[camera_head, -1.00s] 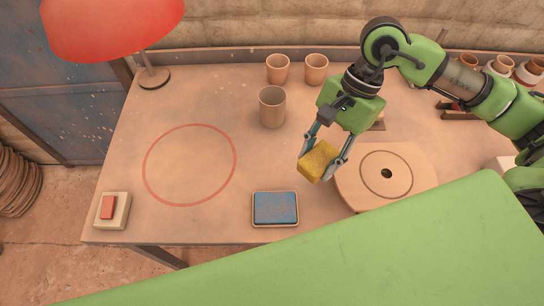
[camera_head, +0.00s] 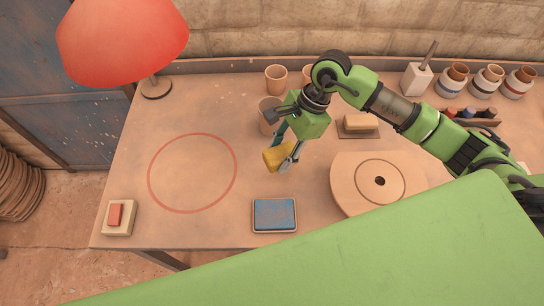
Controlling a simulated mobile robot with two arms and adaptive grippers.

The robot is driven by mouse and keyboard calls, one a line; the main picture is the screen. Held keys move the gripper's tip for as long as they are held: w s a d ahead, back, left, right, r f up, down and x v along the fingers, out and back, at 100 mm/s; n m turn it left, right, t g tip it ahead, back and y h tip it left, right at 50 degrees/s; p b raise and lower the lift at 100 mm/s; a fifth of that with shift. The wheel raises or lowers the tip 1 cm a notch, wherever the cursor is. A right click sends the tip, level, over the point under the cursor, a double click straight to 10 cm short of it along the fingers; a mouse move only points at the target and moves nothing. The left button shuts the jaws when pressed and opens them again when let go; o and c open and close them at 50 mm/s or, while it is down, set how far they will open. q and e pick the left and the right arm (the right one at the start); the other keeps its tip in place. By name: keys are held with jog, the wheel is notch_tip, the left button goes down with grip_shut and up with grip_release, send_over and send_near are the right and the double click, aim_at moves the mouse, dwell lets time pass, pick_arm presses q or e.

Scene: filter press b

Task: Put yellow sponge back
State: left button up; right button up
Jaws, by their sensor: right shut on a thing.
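The yellow sponge (camera_head: 276,159) is held in the air in my right gripper (camera_head: 284,158), whose fingers are shut on it. It is above the table, a little behind the blue pad in a shallow tray (camera_head: 274,215) in the picture. My right arm comes in from the right and bends down over the table. My left gripper is not in view.
A red circle (camera_head: 193,173) marks bare table at left. A round wooden board (camera_head: 380,182) is at right. A clay cup (camera_head: 267,122) stands partly behind my gripper. A block on a small tray (camera_head: 360,122), a red lamp (camera_head: 122,38) and paint jars (camera_head: 486,80) are further back.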

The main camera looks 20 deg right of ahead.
aim_at(274, 155)
jog(key=shift+w+a+f, duration=0.35)
jog(key=shift+w+f, duration=0.05)
jog(key=shift+f, duration=0.25)
jog(key=shift+w+a+f, duration=0.3)
jog(key=shift+w+f, duration=0.1)
jog(key=shift+f, duration=0.2)
jog(key=f+p, duration=0.1)
jog(key=f, duration=0.2)
jog(key=shift+w+a+p, duration=0.1)
jog(key=shift+a+p, duration=0.1)
jog(key=shift+p, duration=0.2)
jog(key=shift+f, duration=0.25)
jog(key=shift+f, duration=0.1)
jog(key=shift+f, duration=0.15)
jog(key=o, duration=1.1)
